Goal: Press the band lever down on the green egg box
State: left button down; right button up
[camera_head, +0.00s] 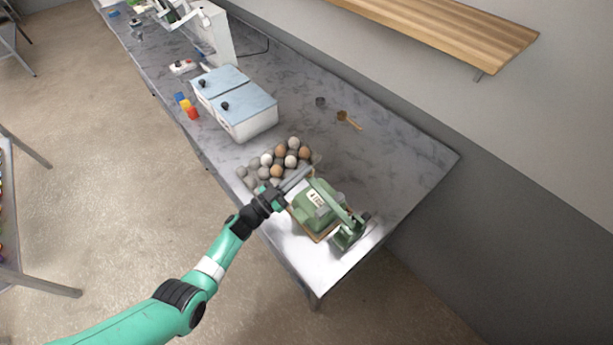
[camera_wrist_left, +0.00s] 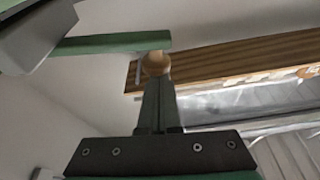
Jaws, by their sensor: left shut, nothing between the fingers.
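The green egg box (camera_head: 307,212), with a pale label, sits near the table's front right corner. The band lever (camera_head: 335,200) is a green bar running above the box from a green stand (camera_head: 349,236) at its right. In the left wrist view the lever (camera_wrist_left: 110,43) shows as a green bar with a round wooden knob (camera_wrist_left: 156,63) at its end. My left gripper (camera_head: 305,172) is shut and empty at the lever's free end. Its fingertips (camera_wrist_left: 157,84) appear right by the knob; I cannot tell whether they touch. My right gripper is not in view.
Two white bins with blue lids (camera_head: 247,107) stand farther left. A wooden scoop (camera_head: 348,119) lies at the back. A wooden shelf (camera_head: 450,25) is on the wall.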

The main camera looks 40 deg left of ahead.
pick_arm(q)
jog(key=shift+a+f+n+y+b, duration=0.25)
jog(key=shift+f+n+y+b, duration=0.15)
jog(key=shift+f+n, duration=0.3)
jog(key=shift+f, duration=0.15)
jog(key=shift+f, duration=0.15)
notch_tip(320, 180, up, 5)
jog(key=p, duration=0.4)
jog(key=v, duration=1)
jog(key=shift+f+p, duration=0.2)
jog(key=shift+p, duration=0.15)
jog(key=shift+w+d, duration=0.1)
